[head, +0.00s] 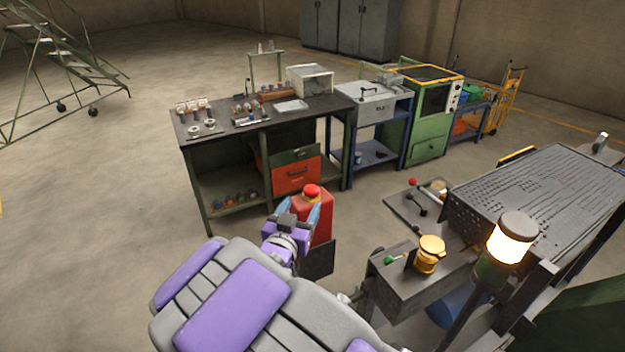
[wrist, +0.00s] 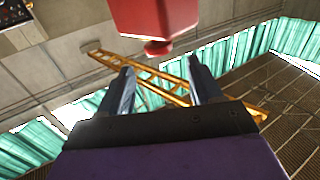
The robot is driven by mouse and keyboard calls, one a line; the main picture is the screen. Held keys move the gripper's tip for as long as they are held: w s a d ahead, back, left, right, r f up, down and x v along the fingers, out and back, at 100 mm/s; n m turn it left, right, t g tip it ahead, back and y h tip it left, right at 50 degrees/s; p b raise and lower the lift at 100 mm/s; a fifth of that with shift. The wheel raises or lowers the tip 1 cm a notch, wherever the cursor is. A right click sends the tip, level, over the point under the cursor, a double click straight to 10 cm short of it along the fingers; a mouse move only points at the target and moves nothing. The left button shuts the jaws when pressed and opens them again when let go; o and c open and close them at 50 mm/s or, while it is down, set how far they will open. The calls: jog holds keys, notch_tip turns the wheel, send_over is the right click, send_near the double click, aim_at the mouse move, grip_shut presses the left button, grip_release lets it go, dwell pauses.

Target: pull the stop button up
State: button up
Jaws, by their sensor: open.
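The stop button (head: 311,190) is a red cap on top of a red box (head: 325,222) in the middle of the head view. In the wrist view the red button (wrist: 158,47) shows at the end of the red box (wrist: 155,18), near the top edge. My gripper (head: 299,209) is in front of the box in the head view, its pale blue fingers apart. In the wrist view my gripper (wrist: 161,65) is open and empty. The button lines up between its fingertips, a little beyond them; no contact shows. My fingers partly cover the box in the head view.
A workbench (head: 265,118) with small parts stands behind the box.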

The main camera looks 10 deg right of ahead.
aim_at(311, 193)
jog(key=x, duration=1)
grip_shut()
dwell(0.6)
